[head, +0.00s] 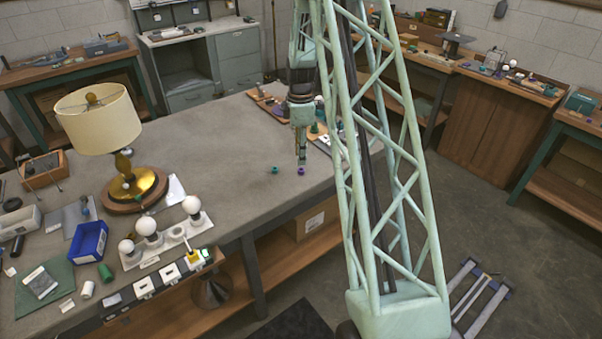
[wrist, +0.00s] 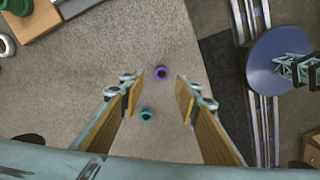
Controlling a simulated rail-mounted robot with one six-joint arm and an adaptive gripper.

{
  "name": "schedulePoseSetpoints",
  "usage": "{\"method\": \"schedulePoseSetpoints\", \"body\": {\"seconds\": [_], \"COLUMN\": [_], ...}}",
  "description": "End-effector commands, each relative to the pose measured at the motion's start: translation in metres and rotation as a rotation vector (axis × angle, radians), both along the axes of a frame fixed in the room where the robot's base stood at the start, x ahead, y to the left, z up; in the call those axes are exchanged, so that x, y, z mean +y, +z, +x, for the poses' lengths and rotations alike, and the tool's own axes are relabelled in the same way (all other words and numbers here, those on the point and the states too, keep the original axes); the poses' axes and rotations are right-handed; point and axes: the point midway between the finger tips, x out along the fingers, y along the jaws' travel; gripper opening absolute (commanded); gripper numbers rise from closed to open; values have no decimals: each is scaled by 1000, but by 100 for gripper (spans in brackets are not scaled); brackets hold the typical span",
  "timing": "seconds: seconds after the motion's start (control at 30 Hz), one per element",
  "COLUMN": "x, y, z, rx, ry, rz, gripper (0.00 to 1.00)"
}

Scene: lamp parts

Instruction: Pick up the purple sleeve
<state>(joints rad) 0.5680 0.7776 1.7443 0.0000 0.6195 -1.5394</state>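The purple sleeve (wrist: 161,73) is a small ring standing on the grey table, with its dark hole facing up in the wrist view. It also shows in the head view (head: 301,171), just below my gripper (head: 301,158). In the wrist view my gripper (wrist: 159,82) is open, with its two fingers wide apart. The purple sleeve lies between and slightly beyond the fingertips in that view, touching neither. A similar teal sleeve (wrist: 147,115) stands close by, nearer the bottom of the wrist view. It also shows left of the purple one in the head view (head: 275,170).
The grey table (head: 240,125) is clear around the two sleeves. A lamp with a cream shade (head: 97,118) and a white tray with bulbs (head: 165,241) stand to the left. In the wrist view, the table edge and rail lie to the right.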

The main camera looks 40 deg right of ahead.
Motion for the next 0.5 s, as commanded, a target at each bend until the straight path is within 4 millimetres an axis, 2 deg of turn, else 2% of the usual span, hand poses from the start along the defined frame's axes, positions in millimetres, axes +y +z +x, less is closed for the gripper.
{"method": "schedulePoseSetpoints", "body": {"seconds": [0.13, 0.5], "x": [0, 0], "y": [-9, -10], "z": [0, 0], "rx": [1, 0], "ry": [0, 0], "rz": [1, 0], "gripper": [30, 30]}}
